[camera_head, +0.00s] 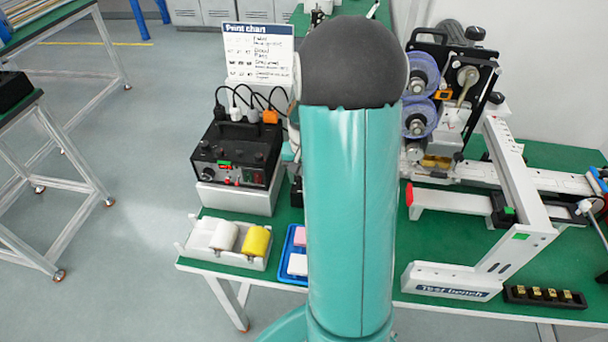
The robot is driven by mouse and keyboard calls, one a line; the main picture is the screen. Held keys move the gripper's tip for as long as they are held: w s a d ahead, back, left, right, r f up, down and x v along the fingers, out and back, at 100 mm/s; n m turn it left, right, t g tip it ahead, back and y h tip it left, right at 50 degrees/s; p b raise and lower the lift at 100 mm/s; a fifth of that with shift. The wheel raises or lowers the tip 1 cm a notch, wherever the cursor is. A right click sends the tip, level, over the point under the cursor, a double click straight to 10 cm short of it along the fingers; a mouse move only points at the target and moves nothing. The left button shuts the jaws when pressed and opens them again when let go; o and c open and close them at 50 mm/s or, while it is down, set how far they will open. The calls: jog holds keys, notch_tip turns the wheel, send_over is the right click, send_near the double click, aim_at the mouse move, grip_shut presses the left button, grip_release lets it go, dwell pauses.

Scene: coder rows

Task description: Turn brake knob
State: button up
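The coder machine (446,108) stands on the green bench at the right. It has a black frame, two blue rolls (421,92) and a lever with a pale round hub (467,77) on its front plate. A black control box (237,157) with small knobs and lit green and red parts sits on a white stand at the left. I cannot tell which knob is the brake knob. My teal arm link with its dark rounded joint fills the middle and hides part of the bench. My gripper does not show.
A white tray (213,258) holds white and yellow rolls. A blue tray (288,270) is partly behind my arm. A print chart (259,53) stands behind the control box.

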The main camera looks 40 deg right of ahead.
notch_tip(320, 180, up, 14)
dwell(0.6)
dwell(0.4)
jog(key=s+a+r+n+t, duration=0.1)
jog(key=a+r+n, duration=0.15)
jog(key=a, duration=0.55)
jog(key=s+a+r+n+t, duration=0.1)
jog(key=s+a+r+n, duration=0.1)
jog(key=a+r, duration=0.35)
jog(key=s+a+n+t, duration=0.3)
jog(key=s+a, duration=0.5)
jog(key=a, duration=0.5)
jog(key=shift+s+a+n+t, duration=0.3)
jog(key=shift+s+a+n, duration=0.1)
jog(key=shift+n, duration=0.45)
